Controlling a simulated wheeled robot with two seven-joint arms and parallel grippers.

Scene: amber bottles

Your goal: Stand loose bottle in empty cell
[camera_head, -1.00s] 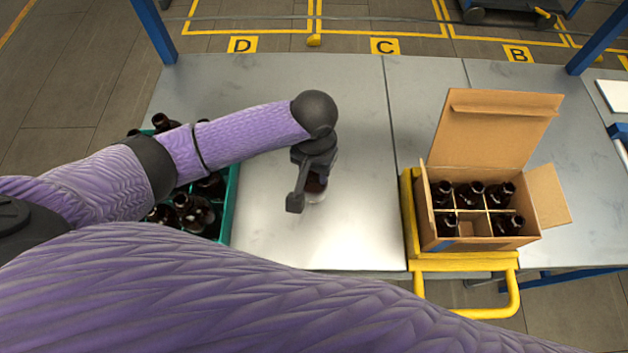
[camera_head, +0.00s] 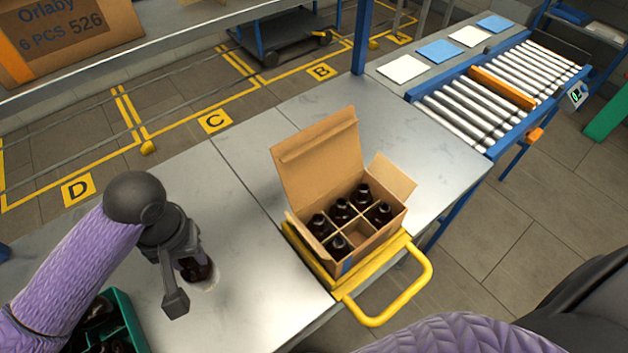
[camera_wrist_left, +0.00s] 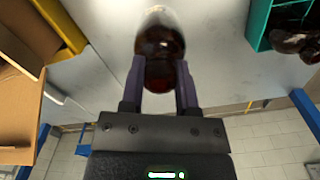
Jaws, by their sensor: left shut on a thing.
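My left gripper (camera_head: 181,272) is shut on a dark amber bottle (camera_head: 197,270) over the grey table. In the left wrist view the bottle (camera_wrist_left: 160,45) sits between the two fingers (camera_wrist_left: 160,82). Whether its base touches the table is hard to tell. The open cardboard box (camera_head: 345,262) stands to the right, with dark bottles (camera_head: 341,211) in several of its divided cells. One cell (camera_head: 357,232) in its front row, beside the front bottle, looks empty. My right gripper is not in view.
The box sits on a yellow frame (camera_head: 392,308) with a handle at the table's front edge. A green crate (camera_head: 126,312) with bottles is at lower left. A raised box flap (camera_head: 318,165) stands at the back. A roller conveyor (camera_head: 500,95) lies far right. The table between gripper and box is clear.

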